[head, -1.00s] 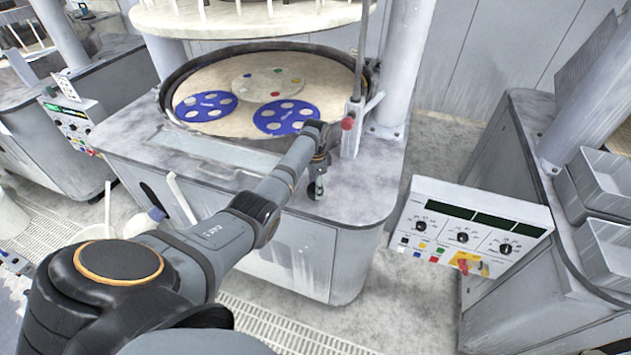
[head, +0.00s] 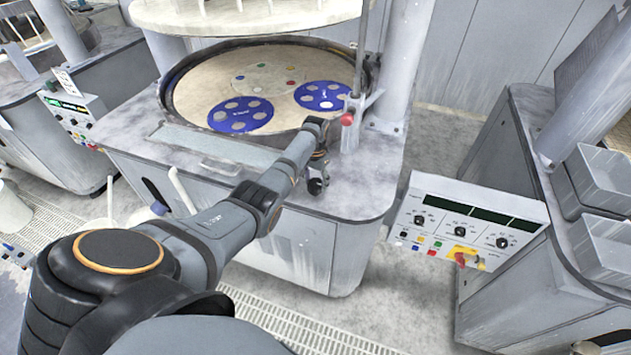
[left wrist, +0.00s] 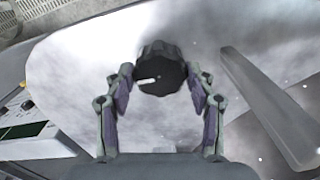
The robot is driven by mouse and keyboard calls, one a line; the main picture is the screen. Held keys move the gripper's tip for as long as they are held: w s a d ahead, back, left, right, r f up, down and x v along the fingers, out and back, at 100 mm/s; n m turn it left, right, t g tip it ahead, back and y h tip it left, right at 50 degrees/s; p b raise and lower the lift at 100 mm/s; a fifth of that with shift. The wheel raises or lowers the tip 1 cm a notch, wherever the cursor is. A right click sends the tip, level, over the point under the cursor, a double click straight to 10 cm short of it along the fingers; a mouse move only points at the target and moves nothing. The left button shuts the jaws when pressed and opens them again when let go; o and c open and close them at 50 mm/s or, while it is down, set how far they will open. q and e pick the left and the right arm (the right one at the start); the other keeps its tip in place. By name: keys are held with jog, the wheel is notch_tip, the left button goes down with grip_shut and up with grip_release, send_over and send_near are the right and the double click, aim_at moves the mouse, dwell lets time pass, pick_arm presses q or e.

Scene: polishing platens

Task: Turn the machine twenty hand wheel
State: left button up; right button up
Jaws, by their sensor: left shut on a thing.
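The hand wheel is a black, lobed knob with a white mark (left wrist: 160,68), seen in the left wrist view on a pale grey, worn surface. My left gripper (left wrist: 161,82) has one finger on each side of the knob and is shut on it. In the head view my left arm reaches to the front right of the machine's top, with the gripper (head: 317,168) just above the front edge. My right gripper is not in view.
The round polishing platen (head: 200,90) carries two blue discs (head: 240,115) behind my arm. A thin post with a red ball (head: 347,119) stands close to the gripper. A control panel (head: 467,226) juts out at the right, beside stacked grey trays (head: 612,250).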

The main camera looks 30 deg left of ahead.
aim_at(315, 182)
pick_arm(q)
jog(key=shift+w+r, duration=0.1)
dwell(0.4)
jog(key=o, duration=1.2)
jog(key=shift+c, duration=0.2)
notch_tip(315, 182, up, 12)
